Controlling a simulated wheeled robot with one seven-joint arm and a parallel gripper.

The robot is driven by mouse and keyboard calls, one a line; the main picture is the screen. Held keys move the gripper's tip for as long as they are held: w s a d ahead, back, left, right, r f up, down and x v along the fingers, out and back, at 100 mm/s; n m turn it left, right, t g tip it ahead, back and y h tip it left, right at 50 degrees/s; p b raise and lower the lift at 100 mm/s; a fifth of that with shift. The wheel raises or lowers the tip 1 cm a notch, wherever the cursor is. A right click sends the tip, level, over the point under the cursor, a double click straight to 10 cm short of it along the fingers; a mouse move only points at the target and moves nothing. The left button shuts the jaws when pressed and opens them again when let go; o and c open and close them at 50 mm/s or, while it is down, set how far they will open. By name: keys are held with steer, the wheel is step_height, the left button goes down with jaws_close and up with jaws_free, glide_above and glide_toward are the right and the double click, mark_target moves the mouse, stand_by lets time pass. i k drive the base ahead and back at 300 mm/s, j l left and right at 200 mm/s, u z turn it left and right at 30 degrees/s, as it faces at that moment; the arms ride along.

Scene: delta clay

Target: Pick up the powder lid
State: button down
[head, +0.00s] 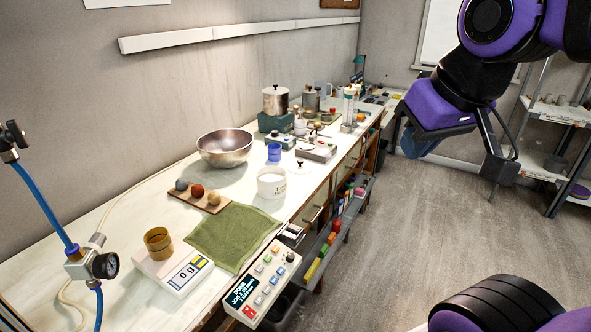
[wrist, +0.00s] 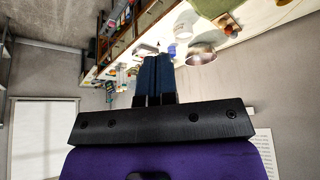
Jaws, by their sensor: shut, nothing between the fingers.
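A white open tub (head: 271,186) with dark lettering stands on the long bench. A small dark knob (head: 299,163) shows just behind it to the right, near the bench's front edge; it looks like the knob of a pale lid lying there, but it is too small to be sure it is the powder lid. My gripper (head: 408,143) is raised over the floor to the right of the bench, well apart from both. In the wrist view its blue fingers (wrist: 156,72) are together with nothing between them.
A steel bowl (head: 226,148), blue cup (head: 274,152), green cloth (head: 233,236), scale (head: 184,272) and control box (head: 262,284) crowd the bench. Coloured blocks (head: 318,270) lie on a low shelf along its front. The floor (head: 400,225) beside the bench is clear.

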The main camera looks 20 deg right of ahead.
mark_target(300, 167)
steer(key=l+u, duration=0.1)
steer(key=u, duration=0.25)
steer(key=i+l+u, duration=0.1)
steer(key=u, duration=0.25)
steer(key=i+l+u, duration=0.25)
steer(key=l, duration=0.7)
steer(key=l+u, duration=0.3)
steer(key=l, duration=1.3)
